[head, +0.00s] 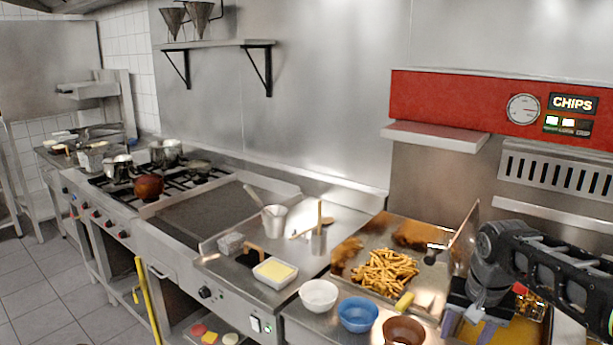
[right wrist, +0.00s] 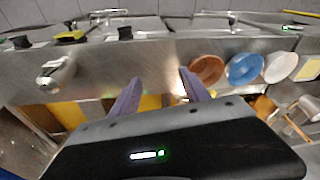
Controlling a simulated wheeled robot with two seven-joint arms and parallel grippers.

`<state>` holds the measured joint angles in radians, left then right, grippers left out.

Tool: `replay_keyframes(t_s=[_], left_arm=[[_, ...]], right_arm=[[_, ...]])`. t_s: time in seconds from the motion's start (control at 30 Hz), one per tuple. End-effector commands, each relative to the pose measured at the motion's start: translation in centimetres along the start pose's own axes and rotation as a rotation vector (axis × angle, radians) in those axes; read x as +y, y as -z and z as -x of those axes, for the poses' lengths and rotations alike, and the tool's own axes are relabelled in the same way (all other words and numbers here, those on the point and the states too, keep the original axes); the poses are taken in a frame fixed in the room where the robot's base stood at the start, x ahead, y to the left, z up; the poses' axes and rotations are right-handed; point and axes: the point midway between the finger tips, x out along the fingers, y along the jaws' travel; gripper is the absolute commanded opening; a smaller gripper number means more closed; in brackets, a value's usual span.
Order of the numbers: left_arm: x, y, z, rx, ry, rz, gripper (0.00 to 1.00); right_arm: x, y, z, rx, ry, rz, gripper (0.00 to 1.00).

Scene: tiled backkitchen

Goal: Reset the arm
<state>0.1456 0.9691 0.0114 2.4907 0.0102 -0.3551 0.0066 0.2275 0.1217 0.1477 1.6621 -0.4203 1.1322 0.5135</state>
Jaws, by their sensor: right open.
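My right gripper (head: 468,326) comes in from the right in the head view, at the front right of the steel counter, just right of the brown bowl. Its purple fingers point down. In the right wrist view the two fingers of the right gripper (right wrist: 158,88) stand apart with nothing held between them. Steel counter shows beyond the tips. I cannot tell the exact height of the fingertips above the counter. My left gripper is in neither view.
A brown bowl (head: 403,331), blue bowl (head: 358,314) and white bowl (head: 318,295) line the counter's front edge. Behind them lies a tray of chips (head: 384,271). The red chips unit (head: 480,100) hangs above.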

Motion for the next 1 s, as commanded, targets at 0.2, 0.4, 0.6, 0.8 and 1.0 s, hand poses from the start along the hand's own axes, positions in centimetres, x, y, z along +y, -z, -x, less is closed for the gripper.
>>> replay_keyframes(t_s=[0.2, 0.4, 0.6, 0.8, 1.0], left_arm=[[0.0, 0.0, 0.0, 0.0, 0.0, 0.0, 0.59], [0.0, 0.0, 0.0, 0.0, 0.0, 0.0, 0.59], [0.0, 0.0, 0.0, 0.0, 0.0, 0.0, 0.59], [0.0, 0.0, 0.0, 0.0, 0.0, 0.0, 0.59], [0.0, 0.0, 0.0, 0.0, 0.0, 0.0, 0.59]], right_arm=[[-5.1, -4.0, -9.9, -0.081, 0.099, 0.118, 0.54], [-10.4, -13.7, -21.9, -0.182, 0.239, 0.224, 0.54], [-12.1, -27.6, -30.5, -0.262, 0.33, 0.266, 0.54], [-9.8, -38.5, -33.5, -0.296, 0.329, 0.284, 0.54], [-8.3, -41.9, -33.9, -0.293, 0.311, 0.293, 0.54]])
